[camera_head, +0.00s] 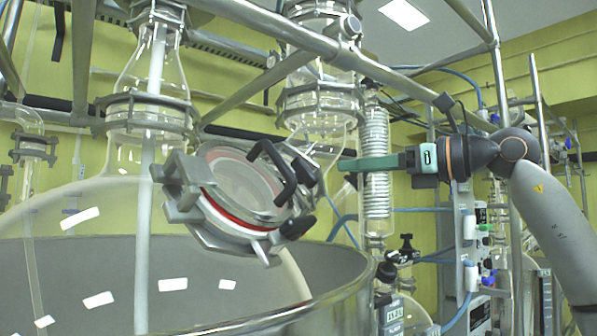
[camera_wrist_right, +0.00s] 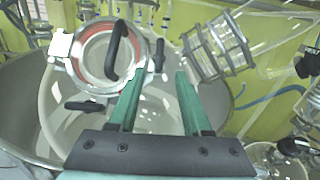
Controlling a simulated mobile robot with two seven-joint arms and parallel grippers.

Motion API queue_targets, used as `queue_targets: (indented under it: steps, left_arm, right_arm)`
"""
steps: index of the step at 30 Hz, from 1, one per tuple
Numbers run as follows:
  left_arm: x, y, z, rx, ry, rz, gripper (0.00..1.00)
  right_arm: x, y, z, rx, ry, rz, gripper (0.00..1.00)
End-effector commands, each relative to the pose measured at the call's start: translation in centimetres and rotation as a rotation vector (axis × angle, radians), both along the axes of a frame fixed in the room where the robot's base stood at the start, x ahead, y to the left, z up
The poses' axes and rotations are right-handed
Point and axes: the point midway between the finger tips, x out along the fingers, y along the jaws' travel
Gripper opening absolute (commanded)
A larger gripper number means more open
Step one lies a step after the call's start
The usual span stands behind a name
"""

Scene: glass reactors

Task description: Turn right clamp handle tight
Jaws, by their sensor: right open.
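The glass reactor vessel (camera_head: 90,220) has a round side port with a clear lid (camera_head: 238,182) and a red seal ring. A metal clamp ring (camera_head: 215,235) surrounds the port, and a black bar handle (camera_head: 283,172) sits on the lid. Black clamp handles show at the right (camera_head: 305,171) and lower right (camera_head: 297,226) of the port. In the wrist view, one clamp handle (camera_wrist_right: 158,55) is just beyond the left fingertip, and another (camera_wrist_right: 85,106) is lower left. My right gripper (camera_head: 342,165) is open and empty, its green fingers pointing left towards the port, apart from the handles in the head view. My left gripper is out of view.
A metal bath rim (camera_head: 345,290) curves below the port. A glass joint with a metal flange (camera_wrist_right: 217,45) stands close right of the fingers. A coiled glass condenser (camera_head: 376,165) stands behind the right fingers. Metal frame bars (camera_head: 290,38) cross overhead.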

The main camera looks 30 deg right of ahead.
Motion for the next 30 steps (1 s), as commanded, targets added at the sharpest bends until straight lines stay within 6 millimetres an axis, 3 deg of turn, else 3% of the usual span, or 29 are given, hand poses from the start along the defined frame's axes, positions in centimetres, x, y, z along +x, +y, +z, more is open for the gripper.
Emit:
queue_targets:
  steps: [9,15,21,29,30]
  left_arm:
    - [-0.3,0.4,1.0,0.004,-0.002,0.008,0.0]
    - [-0.2,0.7,1.8,0.006,-0.011,0.014,0.0]
    - [-0.2,0.7,1.9,0.006,-0.009,0.014,0.0]
    - [-0.3,0.6,1.8,0.005,-0.005,0.015,0.0]
    - [-0.3,0.6,1.8,0.005,-0.005,0.014,0.0]
  right_arm:
    - [6.0,2.7,0.2,-0.001,0.003,0.002,0.49]
    - [8.8,3.8,0.1,0.0,0.003,0.002,0.49]
    - [9.9,4.2,0.0,0.0,0.001,0.001,0.49]
    - [10.0,4.2,-0.1,0.0,0.001,0.001,0.49]
    - [10.0,4.2,-0.1,0.0,0.001,0.001,0.44]
